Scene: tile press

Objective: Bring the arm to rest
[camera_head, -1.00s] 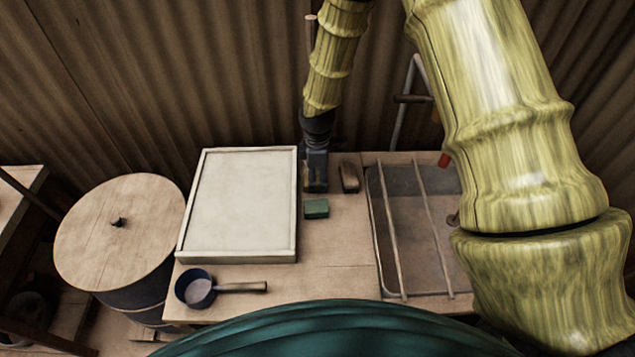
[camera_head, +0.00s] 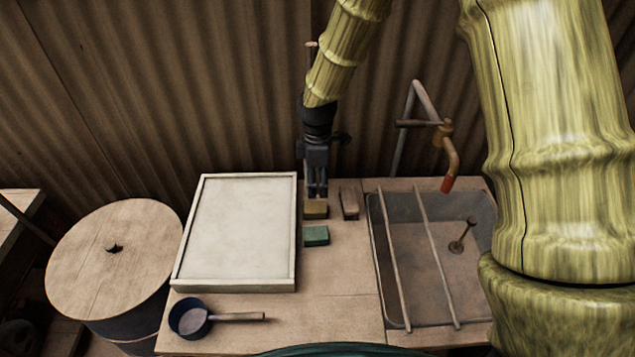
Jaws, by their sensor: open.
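My gripper (camera_head: 317,190) is at the end of my bamboo-patterned arm and points down near the back of the wooden worktop. It is open. Its fingertips are just over or behind a yellowish block (camera_head: 316,209); I cannot tell whether they touch it. A green block (camera_head: 316,235) lies in front of the yellowish one. A brown block (camera_head: 349,204) lies to the right of the fingers. The large upper part of my arm fills the right side of the view.
A framed pale board (camera_head: 241,286) lies left of the blocks. A dark ladle (camera_head: 190,320) lies in front of it. A sink (camera_head: 452,285) with two rods across it and a red-tipped tap (camera_head: 449,165) is at right. A lidded barrel (camera_head: 100,265) stands left. Corrugated wall is close behind.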

